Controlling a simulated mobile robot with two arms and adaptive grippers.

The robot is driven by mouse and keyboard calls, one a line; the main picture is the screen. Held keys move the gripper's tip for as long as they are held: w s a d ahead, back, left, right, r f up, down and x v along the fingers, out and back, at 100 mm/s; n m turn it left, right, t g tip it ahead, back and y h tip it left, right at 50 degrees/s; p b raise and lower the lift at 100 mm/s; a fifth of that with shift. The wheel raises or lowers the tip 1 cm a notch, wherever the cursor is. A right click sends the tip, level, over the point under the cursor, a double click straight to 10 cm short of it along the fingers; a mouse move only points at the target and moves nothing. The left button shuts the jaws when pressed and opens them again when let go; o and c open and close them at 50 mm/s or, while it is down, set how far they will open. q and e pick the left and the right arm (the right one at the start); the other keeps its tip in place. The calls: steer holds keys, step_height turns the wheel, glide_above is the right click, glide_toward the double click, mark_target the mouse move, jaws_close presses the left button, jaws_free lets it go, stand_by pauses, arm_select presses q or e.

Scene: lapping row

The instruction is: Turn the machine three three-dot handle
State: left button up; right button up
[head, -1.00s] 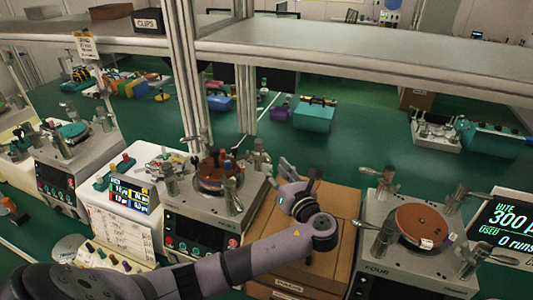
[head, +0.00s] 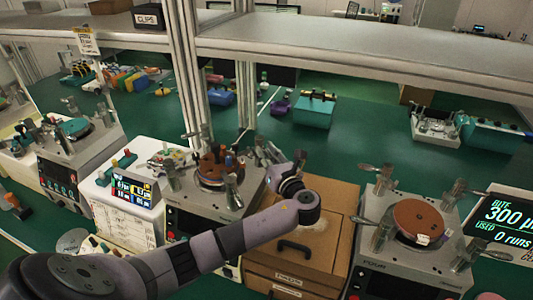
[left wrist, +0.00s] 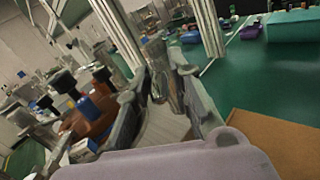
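Machine three (head: 205,200) is the grey lapping machine left of my arm, with a brown disc (head: 212,168) and several metal clamp posts on top. My left gripper (head: 267,155) is at its rear right corner, where its fingers partly hide a metal handle. In the left wrist view the two fingers (left wrist: 160,85) stand apart, with a silver post (left wrist: 158,62) between or just beyond them; contact cannot be told. The brown disc with blue and black knobs (left wrist: 90,112) shows to the left there. The dot marks are too small to read. My right gripper is out of view.
Machine four (head: 400,235) stands to the right. A wooden drawer box (head: 318,240) lies under my forearm. A white unit with a small display (head: 130,195) is to the left. A metal shelf post (head: 190,70) rises behind machine three. Green bench (head: 345,150) behind is partly clear.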

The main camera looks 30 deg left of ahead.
arm_select(q)
jaws_close()
stand_by(0.4)
